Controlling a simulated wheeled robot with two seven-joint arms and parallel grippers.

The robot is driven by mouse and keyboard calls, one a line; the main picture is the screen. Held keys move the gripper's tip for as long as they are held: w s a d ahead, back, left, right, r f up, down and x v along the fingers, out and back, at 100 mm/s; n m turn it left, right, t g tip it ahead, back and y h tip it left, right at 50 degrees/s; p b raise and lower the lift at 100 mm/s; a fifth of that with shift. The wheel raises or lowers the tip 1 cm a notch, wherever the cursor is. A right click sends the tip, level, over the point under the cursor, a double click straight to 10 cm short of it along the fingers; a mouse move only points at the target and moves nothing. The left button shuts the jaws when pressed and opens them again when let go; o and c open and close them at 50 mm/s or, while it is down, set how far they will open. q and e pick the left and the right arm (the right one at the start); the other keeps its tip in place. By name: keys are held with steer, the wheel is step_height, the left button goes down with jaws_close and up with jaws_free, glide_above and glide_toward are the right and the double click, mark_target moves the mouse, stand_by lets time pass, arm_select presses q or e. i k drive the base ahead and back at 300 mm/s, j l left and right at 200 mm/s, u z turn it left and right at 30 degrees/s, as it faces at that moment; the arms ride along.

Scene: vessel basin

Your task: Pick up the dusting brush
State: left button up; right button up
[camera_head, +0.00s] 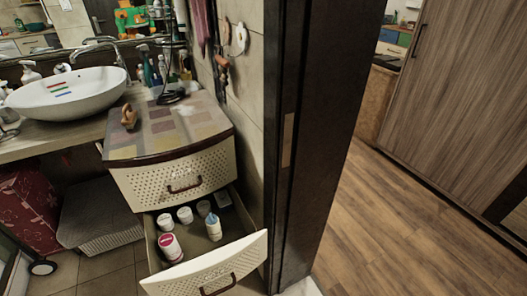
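A small brown object that looks like the dusting brush (129,117) stands on the left part of the drawer cabinet's patterned top (165,128). It is small in the picture, so its handle and bristles are hard to tell apart. Nothing touches it from above. Neither of my grippers shows in the head view.
The cabinet's lower drawer (215,270) is pulled out and holds several bottles and jars. A white basin (70,93) stands on the counter to the left. Bottles stand behind the brush. A dark door frame (325,120) rises on the right, with open wooden floor (390,235) beyond.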

mark_target(130, 120)
steer(key=u, duration=0.75)
